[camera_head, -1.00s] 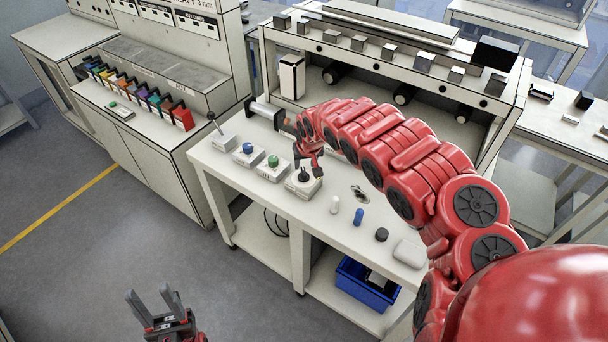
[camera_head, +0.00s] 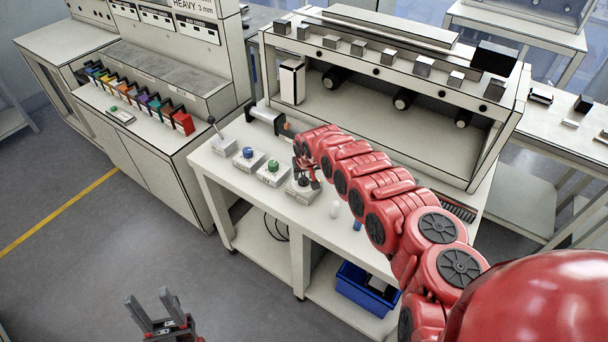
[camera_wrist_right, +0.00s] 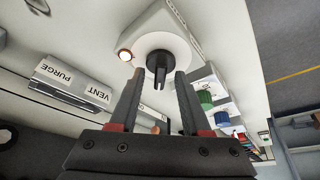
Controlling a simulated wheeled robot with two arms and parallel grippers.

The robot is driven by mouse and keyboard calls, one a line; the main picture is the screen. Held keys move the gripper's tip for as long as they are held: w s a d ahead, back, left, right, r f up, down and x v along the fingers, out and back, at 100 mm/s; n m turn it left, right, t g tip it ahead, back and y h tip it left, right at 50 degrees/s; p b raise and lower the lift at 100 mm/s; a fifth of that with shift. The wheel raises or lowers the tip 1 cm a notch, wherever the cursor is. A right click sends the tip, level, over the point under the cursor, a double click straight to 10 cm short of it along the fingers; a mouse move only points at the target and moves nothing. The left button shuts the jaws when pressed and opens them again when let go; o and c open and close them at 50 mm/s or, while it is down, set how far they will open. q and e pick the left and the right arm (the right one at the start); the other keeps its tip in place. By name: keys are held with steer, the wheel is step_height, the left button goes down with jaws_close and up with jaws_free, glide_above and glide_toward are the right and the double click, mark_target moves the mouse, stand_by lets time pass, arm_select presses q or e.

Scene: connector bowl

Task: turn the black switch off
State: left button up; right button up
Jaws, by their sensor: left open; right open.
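The black switch (camera_wrist_right: 159,66) is a black rotary knob on a round white plate on a pale box, with a small lit lamp (camera_wrist_right: 125,55) beside it. In the head view its box (camera_head: 303,190) stands at the table's front, and the knob is mostly hidden by my right gripper (camera_head: 307,180). In the right wrist view my right gripper (camera_wrist_right: 155,88) is open, and the knob appears between its fingertips; I cannot tell whether they touch it. My left gripper (camera_head: 152,308) is open and empty, over the floor at the bottom.
Boxes with a green knob (camera_head: 272,165) and a blue knob (camera_head: 247,153), and a lever box (camera_head: 222,140), stand left of the switch on the white table (camera_head: 232,178). A shelf unit (camera_head: 390,125) rises behind.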

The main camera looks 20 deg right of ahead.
jaws_close()
steer(key=shift+m, duration=0.3)
steer(key=shift+a+f+m+h+b, duration=0.1)
steer(key=shift+m+h+b, duration=0.25)
steer(key=shift+m, duration=0.25)
steer(key=shift+f+m+g+h+b, duration=0.1)
steer(key=shift+m+g+h+b, duration=0.2)
steer(key=shift+m+b, duration=0.35)
steer(key=m+b, duration=0.2)
steer(key=m+h+b, duration=0.1)
steer(key=shift+w+a+f+m+g+b, duration=0.1)
steer(key=shift+a+f+m+g+b, duration=0.05)
steer(key=shift+m+g+b, duration=0.2)
steer(key=shift+r+m+g+h+b, duration=0.15)
steer(key=shift+m+h+b, duration=0.05)
steer(key=shift+m+b, duration=0.4)
steer(key=shift+r+m+g+h+b, duration=0.1)
steer(key=shift+r+m+h+b, duration=0.05)
steer(key=shift+m+b, duration=0.4)
